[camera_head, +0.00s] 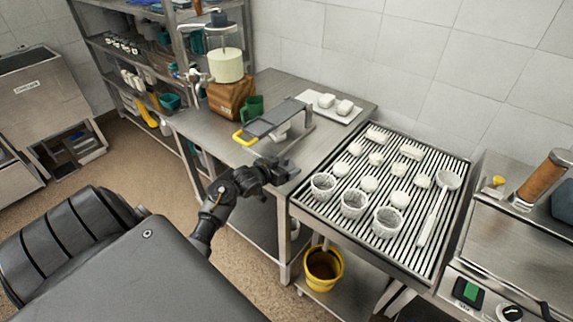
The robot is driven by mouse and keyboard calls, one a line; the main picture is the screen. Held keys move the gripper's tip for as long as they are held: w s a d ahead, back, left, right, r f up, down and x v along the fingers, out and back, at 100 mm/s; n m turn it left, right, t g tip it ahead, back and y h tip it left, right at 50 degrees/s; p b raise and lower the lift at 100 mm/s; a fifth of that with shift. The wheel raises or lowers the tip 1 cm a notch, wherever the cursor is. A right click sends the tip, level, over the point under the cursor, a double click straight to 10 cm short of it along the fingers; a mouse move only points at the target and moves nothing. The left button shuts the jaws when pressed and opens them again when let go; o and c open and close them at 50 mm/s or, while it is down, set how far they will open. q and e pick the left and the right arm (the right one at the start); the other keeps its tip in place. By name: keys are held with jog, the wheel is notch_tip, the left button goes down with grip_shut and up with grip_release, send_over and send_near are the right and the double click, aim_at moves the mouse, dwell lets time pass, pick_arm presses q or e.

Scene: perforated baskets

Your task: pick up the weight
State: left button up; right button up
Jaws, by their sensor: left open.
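I cannot tell for certain which thing is the weight. A cream cylinder (226,65) stands on a brown wooden block (231,97) on the steel table, and a small dark piece (218,18) shows above it. My left gripper (287,170) is open and empty at the front edge of the steel table, well apart from the cylinder. My right gripper is out of view.
A slatted drain table (325,215) at right holds perforated baskets (353,203), several white pieces and a skimmer (437,205). A green mug (253,106) stands beside the wooden block. A white tray (330,112) lies behind. A yellow bucket (323,266) is below. The steel table's left front is clear.

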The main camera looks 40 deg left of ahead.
aim_at(289, 162)
pick_arm(q)
jog(key=shift+x, duration=1.6)
jog(key=shift+s+d, duration=0.1)
jog(key=c, duration=1.7)
jog(key=shift+c, duration=0.4)
jog(key=shift+r, duration=0.15)
jog(key=shift+r, duration=0.45)
jog(key=s+r, duration=0.1)
jog(key=r, duration=0.1)
jog(key=s+r, duration=0.1)
jog(key=r, duration=0.1)
jog(key=s+r, duration=0.2)
jog(key=r, duration=0.1)
jog(key=shift+d, duration=0.35)
jog(key=d+r+v, duration=0.1)
jog(key=d+v, duration=0.1)
jog(key=v, duration=0.8)
